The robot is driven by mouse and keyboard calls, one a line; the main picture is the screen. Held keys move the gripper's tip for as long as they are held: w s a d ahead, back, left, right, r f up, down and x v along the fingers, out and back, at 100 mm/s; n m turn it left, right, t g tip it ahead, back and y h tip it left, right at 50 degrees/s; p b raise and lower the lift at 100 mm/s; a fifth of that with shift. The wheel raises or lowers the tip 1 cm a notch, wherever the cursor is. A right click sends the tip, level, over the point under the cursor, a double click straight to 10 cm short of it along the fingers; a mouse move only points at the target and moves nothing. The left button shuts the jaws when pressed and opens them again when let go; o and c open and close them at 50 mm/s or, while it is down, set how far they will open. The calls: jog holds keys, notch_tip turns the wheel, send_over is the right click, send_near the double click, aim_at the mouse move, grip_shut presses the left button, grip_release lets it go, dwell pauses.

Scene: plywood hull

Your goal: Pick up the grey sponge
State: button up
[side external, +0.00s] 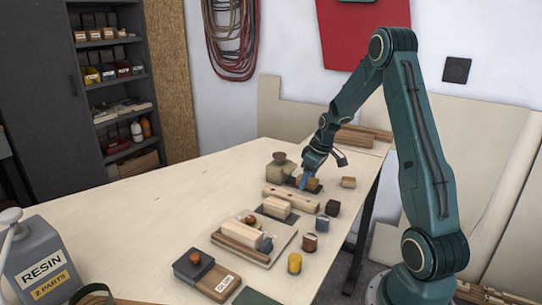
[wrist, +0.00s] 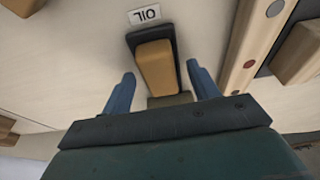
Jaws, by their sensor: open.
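My gripper (side external: 308,176) is low over the far part of the bench, its blue fingers open. In the wrist view my gripper (wrist: 161,80) has a finger on either side of a tan-orange block (wrist: 155,65), with gaps on both sides. This block sits in a dark holder beside an "OIL" label. A grey-olive piece (wrist: 171,99) shows at the block's near end, partly hidden by my gripper's body. A small blue-grey block (side external: 265,244) lies on the wooden tray nearer the camera. I cannot tell which grey piece is the sponge.
A squat olive pot (side external: 278,168) stands left of my gripper. A long wooden bar with holes (side external: 291,201) lies in front; it also shows at right in the wrist view (wrist: 252,45). Several small blocks and cups line the right edge.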

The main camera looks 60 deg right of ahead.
jog(key=shift+c, duration=0.4)
jog(key=c, duration=1)
jog(key=shift+r, duration=0.1)
notch_tip(320, 180, up, 20)
jog(key=shift+f, duration=0.1)
